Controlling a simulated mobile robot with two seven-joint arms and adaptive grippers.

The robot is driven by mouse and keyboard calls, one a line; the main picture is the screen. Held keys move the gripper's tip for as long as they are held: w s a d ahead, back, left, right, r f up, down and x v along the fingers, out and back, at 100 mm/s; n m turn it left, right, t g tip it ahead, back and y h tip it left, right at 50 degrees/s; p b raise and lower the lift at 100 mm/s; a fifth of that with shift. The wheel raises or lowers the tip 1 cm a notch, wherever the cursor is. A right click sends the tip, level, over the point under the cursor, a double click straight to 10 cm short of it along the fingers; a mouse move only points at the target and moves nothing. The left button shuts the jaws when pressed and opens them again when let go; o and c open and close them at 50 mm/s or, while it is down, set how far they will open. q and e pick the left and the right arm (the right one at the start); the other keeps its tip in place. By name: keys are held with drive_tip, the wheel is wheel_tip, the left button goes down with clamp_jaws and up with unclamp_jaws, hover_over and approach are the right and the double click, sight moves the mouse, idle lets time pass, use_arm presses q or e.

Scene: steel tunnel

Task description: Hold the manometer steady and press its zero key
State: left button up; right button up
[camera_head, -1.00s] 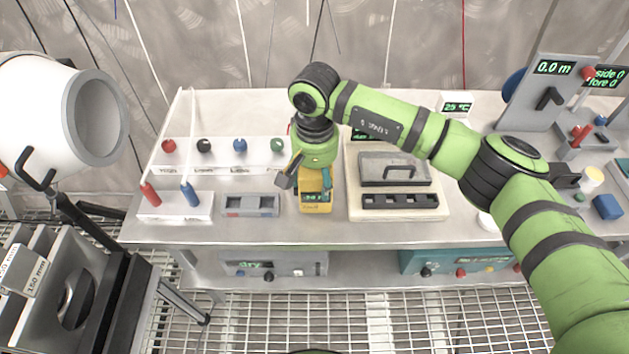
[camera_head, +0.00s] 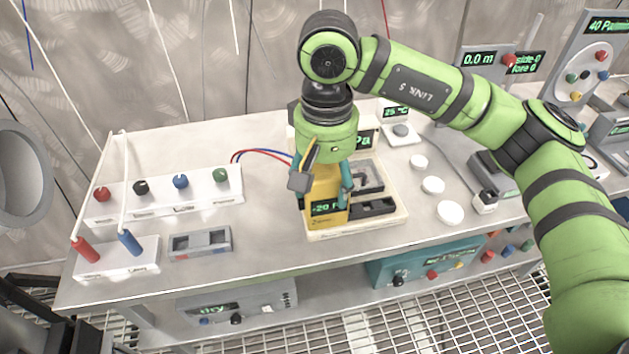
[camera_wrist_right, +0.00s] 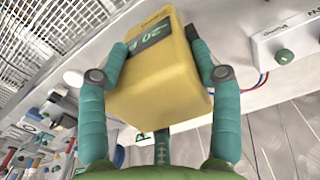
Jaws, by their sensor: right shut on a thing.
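The manometer (camera_head: 326,190) is a yellow box with a dark display (camera_head: 326,207) that shows green digits, about -20. My right gripper (camera_head: 322,180) is shut on it from above, with a teal finger on either side. In the right wrist view the manometer (camera_wrist_right: 158,85) fills the space between both fingers, and its display shows -20 with a letter partly cut off. In the head view it overlaps the cream tray (camera_head: 395,222); I cannot tell whether it touches it. I cannot make out the zero key. My left gripper is not in view.
A white block (camera_head: 215,201) with red, black, blue and green knobs stands left on the steel bench. A lower block (camera_head: 118,264) carries red and blue plugs. A grey tray (camera_head: 200,243) lies beside it. White discs (camera_head: 450,213) lie right. Bare bench shows between.

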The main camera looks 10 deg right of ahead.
drive_tip(key=shift+a, duration=0.1)
drive_tip(key=shift+w+a+f+b, duration=0.4)
drive_tip(key=shift+a+f+b, duration=0.2)
drive_tip(key=shift+f+b, duration=0.15)
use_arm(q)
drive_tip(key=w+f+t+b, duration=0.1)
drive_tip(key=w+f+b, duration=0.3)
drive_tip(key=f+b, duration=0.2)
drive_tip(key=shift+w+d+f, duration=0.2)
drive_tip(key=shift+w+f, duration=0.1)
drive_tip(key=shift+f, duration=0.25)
use_arm(e)
drive_tip(key=w+a+f, duration=0.5)
drive_tip(key=a+f, duration=0.3)
drive_tip(key=a, duration=0.1)
drive_tip(key=shift+w, duration=0.2)
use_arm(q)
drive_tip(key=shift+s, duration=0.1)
use_arm(e)
drive_tip(key=shift+f, duration=0.15)
